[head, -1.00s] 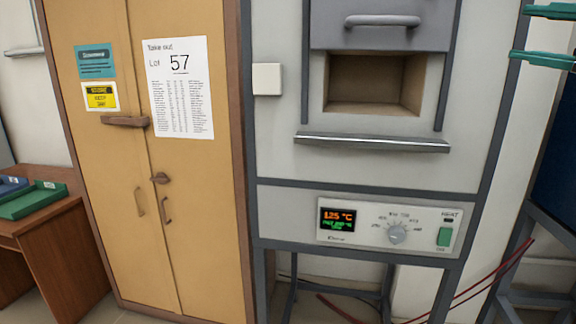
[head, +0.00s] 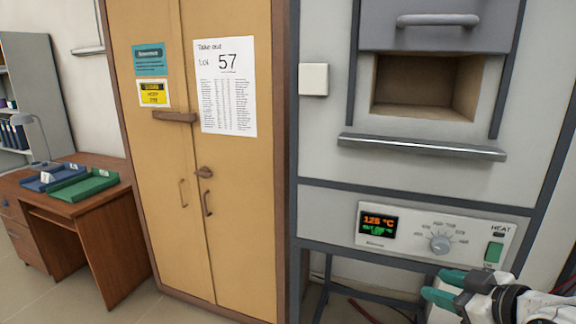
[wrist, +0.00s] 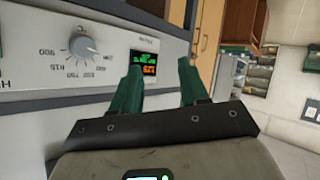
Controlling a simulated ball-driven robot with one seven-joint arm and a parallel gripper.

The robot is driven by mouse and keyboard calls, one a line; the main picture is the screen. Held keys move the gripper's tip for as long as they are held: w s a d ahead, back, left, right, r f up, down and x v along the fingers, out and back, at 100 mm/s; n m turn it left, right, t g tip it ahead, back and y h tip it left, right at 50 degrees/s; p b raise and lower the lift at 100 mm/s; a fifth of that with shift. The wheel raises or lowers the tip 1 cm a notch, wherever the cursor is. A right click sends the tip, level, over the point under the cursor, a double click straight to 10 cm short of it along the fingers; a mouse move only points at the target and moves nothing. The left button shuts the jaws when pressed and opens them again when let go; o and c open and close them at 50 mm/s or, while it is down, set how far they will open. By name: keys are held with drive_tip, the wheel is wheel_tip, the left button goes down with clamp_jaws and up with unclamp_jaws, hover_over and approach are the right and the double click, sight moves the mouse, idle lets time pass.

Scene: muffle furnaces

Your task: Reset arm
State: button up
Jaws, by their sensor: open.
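My gripper (head: 447,287) shows at the lower right of the head view, low in front of the furnace's control panel. Its two green fingers are apart and hold nothing. In the wrist view my gripper (wrist: 160,85) points at the panel's edge, with the display (wrist: 145,63) behind the fingers and the dial (wrist: 84,46) to their left. The furnace (head: 325,125) has its door (head: 430,38) raised, and its chamber (head: 425,85) looks empty. The display (head: 379,225) reads about 125 °C.
A ledge (head: 420,147) juts out below the chamber. A tan cabinet (head: 240,180) with shut doors and a "Take out Lot 57" sheet (head: 226,88) stands to the left. A desk (head: 115,210) holds a green tray (head: 85,186) and a blue tray (head: 50,176). Floor shows before the desk.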

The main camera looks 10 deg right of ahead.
drive_tip(key=s+a+f+m+g, duration=0.25)
drive_tip(key=s+a+f, duration=0.3)
drive_tip(key=f, duration=0.45)
drive_tip(key=s+a+f+m+g, duration=0.1)
drive_tip(key=s+a+f+g, duration=0.4)
drive_tip(key=f, duration=0.5)
drive_tip(key=s+f+m+g+h, duration=0.1)
drive_tip(key=s+f, duration=0.3)
drive_tip(key=s, duration=0.4)
drive_tip(key=s+f+m+g+h, duration=0.1)
drive_tip(key=s+f+g, duration=0.2)
drive_tip(key=s, duration=0.5)
drive_tip(key=shift+s+f, duration=0.2)
drive_tip(key=shift+f, duration=0.5)
